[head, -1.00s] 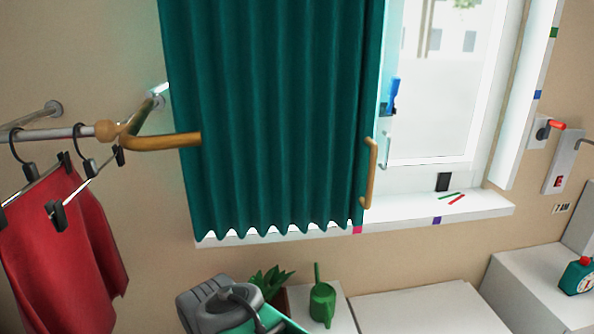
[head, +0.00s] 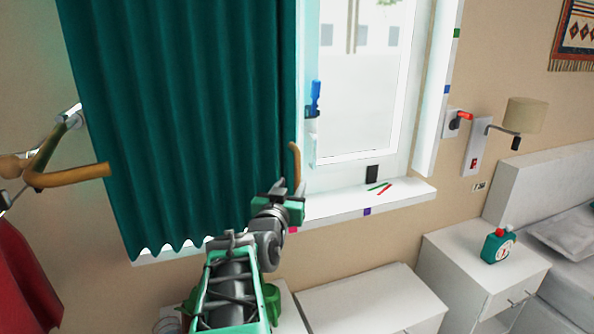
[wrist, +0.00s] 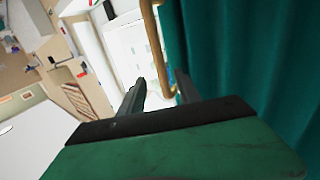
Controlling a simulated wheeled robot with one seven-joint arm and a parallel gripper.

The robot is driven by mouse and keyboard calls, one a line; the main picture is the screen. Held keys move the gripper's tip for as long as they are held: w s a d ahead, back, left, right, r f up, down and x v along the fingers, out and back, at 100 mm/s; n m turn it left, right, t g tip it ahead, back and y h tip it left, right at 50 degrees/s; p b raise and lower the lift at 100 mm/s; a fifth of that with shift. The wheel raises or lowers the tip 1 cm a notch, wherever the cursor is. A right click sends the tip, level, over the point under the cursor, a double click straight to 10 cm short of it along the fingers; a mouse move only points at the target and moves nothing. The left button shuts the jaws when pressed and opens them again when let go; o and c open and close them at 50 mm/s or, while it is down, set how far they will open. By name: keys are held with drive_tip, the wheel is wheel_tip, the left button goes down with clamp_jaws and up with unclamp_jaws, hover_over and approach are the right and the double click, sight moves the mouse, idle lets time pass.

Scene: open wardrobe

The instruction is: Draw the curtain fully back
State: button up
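The teal curtain (head: 185,110) hangs in folds over the left part of the window, and its right edge leaves the right part uncovered. A wooden curtain handle (head: 295,160) is at that edge. My gripper (head: 288,188) is at the handle's lower part and hides it in the head view. In the wrist view my gripper (wrist: 161,80) has its two dark fingers apart. The handle (wrist: 153,38) runs down toward the gap between the fingertips, with the curtain (wrist: 235,50) close on the right. I cannot tell whether the fingers touch the handle.
The window sill (head: 395,197) holds small red and green sticks. A wooden hook-like bar (head: 70,178) and a red garment (head: 25,280) are at the left.

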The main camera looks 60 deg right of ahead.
sight(296, 175)
drive_tip(key=d, duration=0.2)
drive_tip(key=w+d+p, duration=0.1)
drive_tip(key=d, duration=0.2)
drive_tip(key=d+p, duration=0.1)
drive_tip(key=d, duration=0.1)
drive_tip(key=shift+w+d, duration=0.2)
drive_tip(key=shift+w, duration=0.1)
drive_tip(key=shift+c, duration=0.3)
clamp_jaws()
idle(0.6)
